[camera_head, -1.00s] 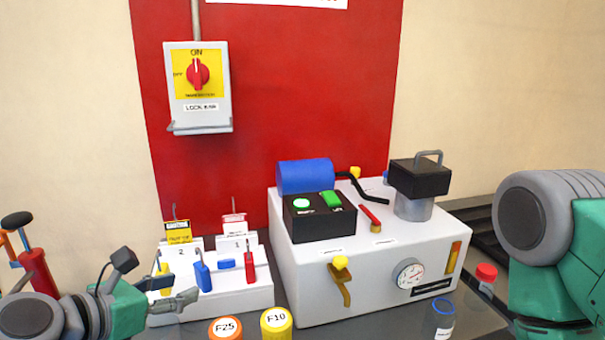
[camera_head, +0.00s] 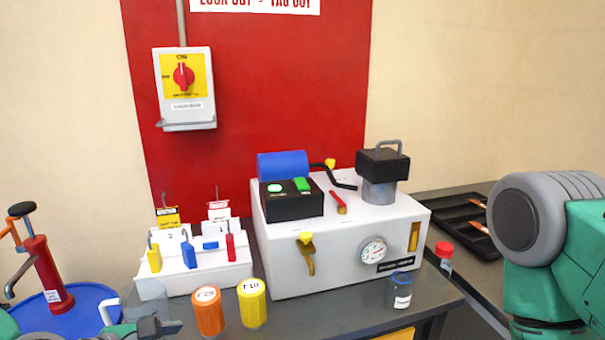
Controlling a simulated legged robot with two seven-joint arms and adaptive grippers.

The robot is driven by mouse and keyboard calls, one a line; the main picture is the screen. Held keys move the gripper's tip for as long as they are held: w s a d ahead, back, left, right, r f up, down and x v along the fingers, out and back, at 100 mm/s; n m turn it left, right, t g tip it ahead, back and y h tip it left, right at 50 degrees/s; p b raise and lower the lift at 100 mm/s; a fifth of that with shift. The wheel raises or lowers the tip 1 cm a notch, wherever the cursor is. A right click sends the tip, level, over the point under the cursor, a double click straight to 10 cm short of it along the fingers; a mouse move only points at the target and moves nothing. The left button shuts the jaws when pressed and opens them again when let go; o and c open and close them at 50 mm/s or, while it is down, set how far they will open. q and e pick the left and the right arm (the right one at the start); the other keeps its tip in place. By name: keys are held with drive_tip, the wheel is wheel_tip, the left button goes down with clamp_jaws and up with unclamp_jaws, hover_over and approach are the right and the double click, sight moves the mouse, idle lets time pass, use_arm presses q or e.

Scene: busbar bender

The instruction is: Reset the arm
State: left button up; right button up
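My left gripper (camera_head: 150,318) is low at the left, in front of the white lockout rack and left of the orange canister. Its fingers are partly cut off by the lower edge, and I cannot make out a held object. My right arm (camera_head: 545,235) fills the right side; its gripper is not in view. The white busbar bender (camera_head: 345,260) stands at the centre with a blue cylinder (camera_head: 283,165), a black control box (camera_head: 292,203), a black-topped press head (camera_head: 383,168), a red lever (camera_head: 338,203), a brass-coloured handle (camera_head: 308,255) and a gauge (camera_head: 373,252).
A lockout rack (camera_head: 190,268) with padlocks stands left of the bender. Orange (camera_head: 208,312) and yellow (camera_head: 252,305) canisters and a small blue-grey container (camera_head: 398,291) stand in front. A black tray (camera_head: 465,222) lies behind right.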

use_arm(q)
drive_tip(key=s+a+f+m+g+y, duration=0.15)
drive_tip(key=s+f+m+g, duration=0.35)
drive_tip(key=s+f+m, duration=0.75)
drive_tip(key=s+a+f+m+g+y, duration=0.3)
drive_tip(key=s+a+f+m, duration=0.3)
drive_tip(key=s+f+m, duration=0.3)
drive_tip(key=s+m+y, duration=0.1)
drive_tip(key=s+m, duration=0.1)
drive_tip(key=m, duration=0.2)
drive_tip(key=shift+a+f+g, duration=0.35)
drive_tip(key=shift+a+g, duration=0.05)
drive_tip(key=shift+y, duration=0.25)
